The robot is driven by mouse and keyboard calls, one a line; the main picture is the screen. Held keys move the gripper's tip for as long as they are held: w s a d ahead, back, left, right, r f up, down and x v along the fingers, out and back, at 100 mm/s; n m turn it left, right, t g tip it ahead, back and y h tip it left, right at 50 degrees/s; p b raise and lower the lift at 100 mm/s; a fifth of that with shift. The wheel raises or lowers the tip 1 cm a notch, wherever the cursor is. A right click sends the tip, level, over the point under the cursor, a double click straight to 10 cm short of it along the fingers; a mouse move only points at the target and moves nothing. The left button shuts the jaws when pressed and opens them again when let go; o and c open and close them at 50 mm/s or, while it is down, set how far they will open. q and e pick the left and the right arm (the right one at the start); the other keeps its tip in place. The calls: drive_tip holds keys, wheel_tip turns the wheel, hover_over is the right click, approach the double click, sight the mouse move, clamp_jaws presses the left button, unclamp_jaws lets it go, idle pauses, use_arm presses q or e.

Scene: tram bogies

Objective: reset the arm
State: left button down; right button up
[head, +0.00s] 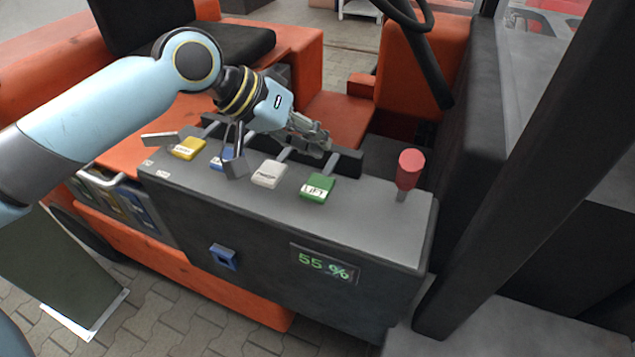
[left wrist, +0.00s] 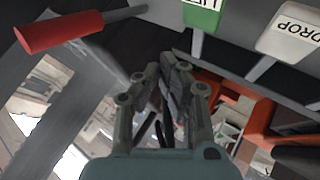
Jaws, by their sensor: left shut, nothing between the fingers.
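My left gripper (head: 322,146) is shut and empty. Its arm reaches in from the left over the grey control console (head: 385,225). The fingers are just behind the green lever label marked LIFT (head: 317,187); I cannot tell whether they touch a lever. In the left wrist view the closed fingers (left wrist: 172,72) point away from the camera, with the green label (left wrist: 203,15) and a white DROP label (left wrist: 292,32) above them. No right gripper shows.
A display (head: 324,265) reads 55 %. A steering wheel column (head: 428,65) and dark post (head: 530,160) stand right of my gripper.

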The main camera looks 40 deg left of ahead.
idle(0.3)
use_arm(q)
drive_tip(key=s+f+m+g+y, duration=0.2)
drive_tip(key=s+m+g+y, duration=0.3)
drive_tip(key=s, duration=1.5)
wheel_tip(320, 180, down, 36)
drive_tip(key=a+n+y+b, duration=0.1)
drive_tip(key=a+n+b, duration=0.15)
drive_tip(key=b, duration=0.85)
drive_tip(key=s+f+b, duration=0.4)
drive_tip(key=s+f, duration=0.6)
drive_tip(key=f, duration=0.3)
drive_tip(key=s+a+f+g+b, duration=0.1)
drive_tip(key=s+f+b, duration=0.4)
drive_tip(key=s+f, duration=0.5)
wheel_tip(320, 180, down, 4)
drive_tip(key=shift+a, duration=0.2)
